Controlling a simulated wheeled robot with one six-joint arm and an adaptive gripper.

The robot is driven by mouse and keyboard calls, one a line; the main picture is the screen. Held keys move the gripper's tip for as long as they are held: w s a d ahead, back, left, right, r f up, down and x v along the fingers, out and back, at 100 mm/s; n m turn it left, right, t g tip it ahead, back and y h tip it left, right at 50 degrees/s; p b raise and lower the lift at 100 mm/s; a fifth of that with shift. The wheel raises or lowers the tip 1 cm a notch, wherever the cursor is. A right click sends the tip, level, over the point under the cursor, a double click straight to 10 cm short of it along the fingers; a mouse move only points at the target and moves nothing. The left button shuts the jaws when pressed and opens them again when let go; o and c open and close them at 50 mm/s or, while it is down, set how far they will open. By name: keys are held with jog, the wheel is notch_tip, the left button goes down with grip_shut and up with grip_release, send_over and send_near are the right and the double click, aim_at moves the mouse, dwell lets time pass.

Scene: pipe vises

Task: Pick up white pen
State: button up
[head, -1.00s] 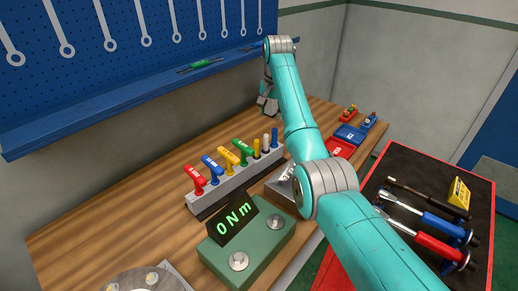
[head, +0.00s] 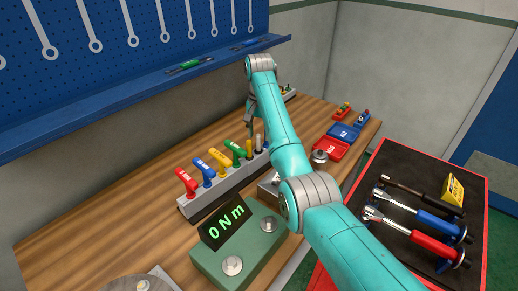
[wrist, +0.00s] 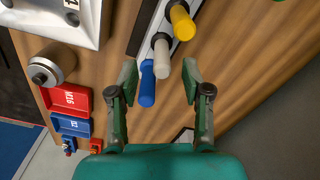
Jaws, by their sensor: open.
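The white pen (wrist: 161,58) stands in a grey rack (head: 222,188) in the wrist view, between a yellow pen (wrist: 182,22) and a blue pen (wrist: 147,85). It also shows at the rack's far end in the head view (head: 258,142), partly hidden near my arm. My gripper (wrist: 161,75) is open and empty above this end of the rack. In the wrist view its fingertips lie on either side of the blue and white pens. I cannot tell its height over them.
Red, blue, yellow and green T-handled tools fill the rack's near part. A green torque display (head: 238,245) stands in front. Red (head: 328,148) and blue (head: 343,132) trays lie to the right. A blue shelf (head: 140,93) runs along the wall behind.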

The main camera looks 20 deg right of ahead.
notch_tip(320, 180, down, 4)
jog(key=shift+a+r, duration=0.1)
jog(key=shift+r, duration=0.15)
grip_shut()
notch_tip(320, 180, up, 10)
dwell(0.6)
